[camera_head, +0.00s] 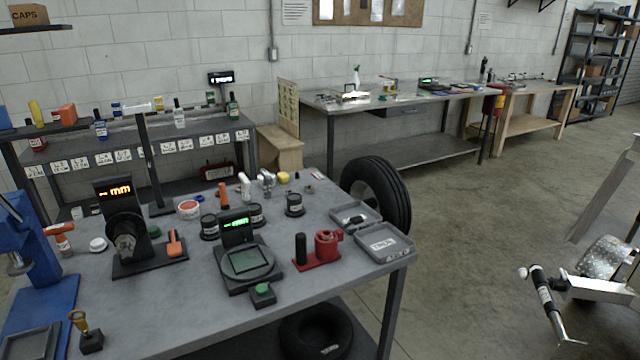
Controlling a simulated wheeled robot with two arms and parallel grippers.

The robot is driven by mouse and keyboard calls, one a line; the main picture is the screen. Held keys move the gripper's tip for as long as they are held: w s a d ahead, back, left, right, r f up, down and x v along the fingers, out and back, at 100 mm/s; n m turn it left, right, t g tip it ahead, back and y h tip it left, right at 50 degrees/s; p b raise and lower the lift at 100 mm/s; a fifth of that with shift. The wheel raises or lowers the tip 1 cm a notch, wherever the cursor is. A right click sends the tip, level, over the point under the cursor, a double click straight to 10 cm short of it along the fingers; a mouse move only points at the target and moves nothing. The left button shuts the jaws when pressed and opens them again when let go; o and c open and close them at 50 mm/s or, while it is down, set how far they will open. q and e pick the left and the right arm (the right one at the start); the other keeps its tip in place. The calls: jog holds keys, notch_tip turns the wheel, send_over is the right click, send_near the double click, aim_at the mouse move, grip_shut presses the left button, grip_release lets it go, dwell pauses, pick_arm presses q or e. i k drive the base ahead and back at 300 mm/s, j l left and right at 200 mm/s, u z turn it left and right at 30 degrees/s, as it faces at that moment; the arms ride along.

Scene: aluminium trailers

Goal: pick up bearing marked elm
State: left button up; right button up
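No marking reading "elm" can be made out in the head view. Several short dark round pieces with pale bands stand on the grey workbench (190,305): a left one (209,227), a middle one (256,215) partly behind a green-lit display, and a right one (294,205). Their markings are too small to read, and I cannot tell whether they are bearings. A white round tub with a red label (188,209) stands behind the left one. Neither of my grippers shows in this view.
A green-lit gauge (246,262), an orange-lit gauge (128,240), a red tool (322,248) and an open grey case (384,243) occupy the bench. A tyre (378,192) stands behind its right end. A metal trailer part (595,288) is at right. The floor between is clear.

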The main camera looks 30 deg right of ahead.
aim_at(326, 235)
jog(key=i+l, duration=0.15)
jog(key=l, duration=0.25)
jog(key=i+l, duration=0.1)
jog(key=l, duration=0.35)
jog(key=i+l, duration=0.15)
jog(key=l, duration=0.25)
jog(key=i+l, duration=0.1)
jog(key=l, duration=0.35)
jog(key=i+l, duration=0.15)
jog(key=l, duration=0.25)
jog(key=i+l, duration=0.15)
jog(key=l, duration=0.3)
